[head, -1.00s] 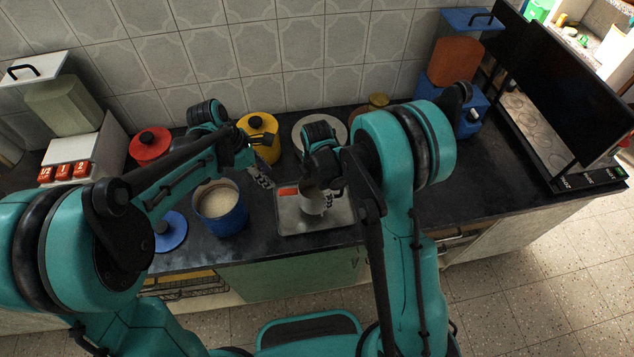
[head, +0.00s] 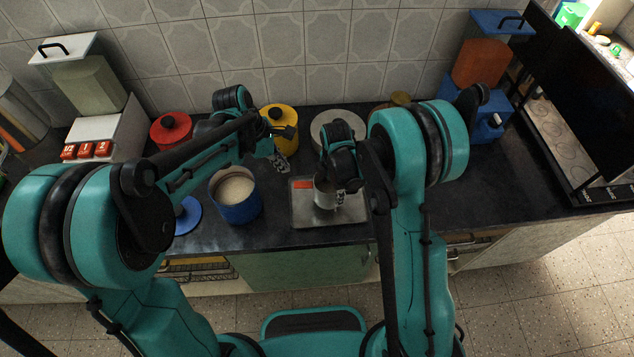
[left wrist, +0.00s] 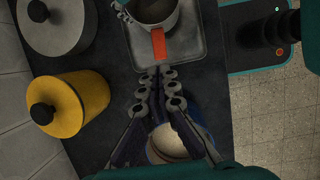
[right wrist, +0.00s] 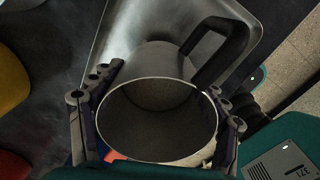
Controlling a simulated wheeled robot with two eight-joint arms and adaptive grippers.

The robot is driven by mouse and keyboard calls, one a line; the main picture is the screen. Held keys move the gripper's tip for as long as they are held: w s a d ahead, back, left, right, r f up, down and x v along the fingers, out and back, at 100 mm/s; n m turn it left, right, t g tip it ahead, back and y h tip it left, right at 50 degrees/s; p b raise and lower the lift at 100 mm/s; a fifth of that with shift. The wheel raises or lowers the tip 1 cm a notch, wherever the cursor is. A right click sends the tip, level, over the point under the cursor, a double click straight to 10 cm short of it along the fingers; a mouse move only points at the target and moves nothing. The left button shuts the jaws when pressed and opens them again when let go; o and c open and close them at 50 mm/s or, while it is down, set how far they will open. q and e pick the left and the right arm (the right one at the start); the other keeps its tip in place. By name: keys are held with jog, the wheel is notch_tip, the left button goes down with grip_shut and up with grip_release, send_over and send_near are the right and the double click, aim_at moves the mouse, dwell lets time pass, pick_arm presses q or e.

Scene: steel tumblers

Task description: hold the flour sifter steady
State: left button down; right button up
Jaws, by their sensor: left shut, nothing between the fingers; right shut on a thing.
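The flour sifter (right wrist: 160,120) is a grey metal cup with a black handle, its open top facing the camera in the right wrist view. In the head view the sifter (head: 325,196) is upright over a steel tray (head: 300,212); I cannot tell whether it touches the tray. My right gripper (right wrist: 160,108) is shut on the sifter, one finger on each side of its wall. The sifter also shows in the left wrist view (left wrist: 150,12).
A blue canister (head: 236,207) of pale flour stands left of the tray, with a blue lid (head: 187,216) beside it. Yellow (head: 277,119) and red (head: 171,130) lidded canisters stand behind. The counter right of my right arm is mostly clear.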

pick_arm(q)
jog(key=d+r+m+y, duration=0.1)
jog(key=m, duration=0.3)
notch_tip(320, 180, up, 5)
jog(key=m+y, duration=0.3)
jog(key=m, duration=1.2)
send_over(298, 184)
jog(key=shift+d+f+g, duration=0.1)
jog(key=shift+f+g, duration=0.05)
jog(key=shift+g, duration=0.15)
notch_tip(298, 184, down, 14)
jog(key=shift+f, duration=0.1)
